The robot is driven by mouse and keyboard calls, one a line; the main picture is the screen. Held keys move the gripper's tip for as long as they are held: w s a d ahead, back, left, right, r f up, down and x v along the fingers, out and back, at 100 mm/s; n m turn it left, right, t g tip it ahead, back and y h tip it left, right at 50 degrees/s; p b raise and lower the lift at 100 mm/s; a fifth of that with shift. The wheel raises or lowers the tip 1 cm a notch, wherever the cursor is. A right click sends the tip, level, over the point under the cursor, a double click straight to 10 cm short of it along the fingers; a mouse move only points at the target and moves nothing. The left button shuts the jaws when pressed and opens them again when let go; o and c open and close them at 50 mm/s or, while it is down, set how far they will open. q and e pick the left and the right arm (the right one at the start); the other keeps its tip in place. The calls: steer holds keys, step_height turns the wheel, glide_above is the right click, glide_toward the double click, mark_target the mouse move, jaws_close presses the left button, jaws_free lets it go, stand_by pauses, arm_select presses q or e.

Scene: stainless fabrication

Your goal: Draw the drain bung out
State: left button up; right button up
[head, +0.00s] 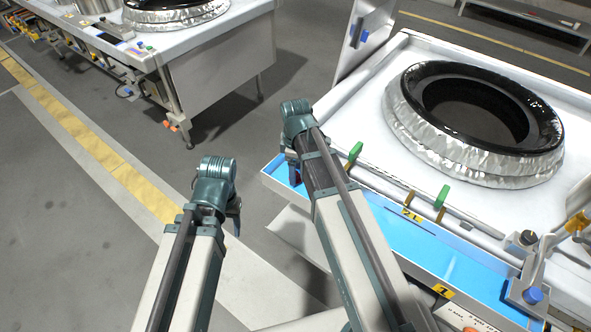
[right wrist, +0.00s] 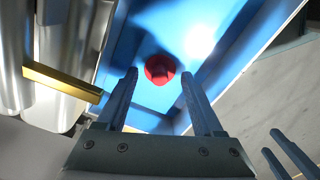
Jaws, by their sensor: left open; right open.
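The drain bung (right wrist: 160,69) is a small round red plug in the right wrist view. It sits against the blue inner surface of a trough (right wrist: 150,97). My right gripper (right wrist: 160,76) is open, its two fingers pointing toward the bung, one on each side in the picture. I cannot tell whether they touch it. In the head view the right gripper (head: 292,168) is over the left end of the blue trough (head: 440,255), and its wrist hides most of that end. My left gripper (head: 236,222) hangs open and empty over the floor, left of the trough.
A white bench (head: 375,165) behind the trough carries a large foil-wrapped black ring (head: 450,150). Green-tipped clips (head: 441,198) and a rail line its front edge. A brass-coloured bar (right wrist: 62,82) lies left of the fingers. Another bench (head: 220,50) stands at upper left; floor between is clear.

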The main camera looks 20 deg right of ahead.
steer(key=shift+f+b, duration=0.35)
steer(key=shift+f, duration=0.5)
steer(key=shift+r, duration=0.1)
jaws_close()
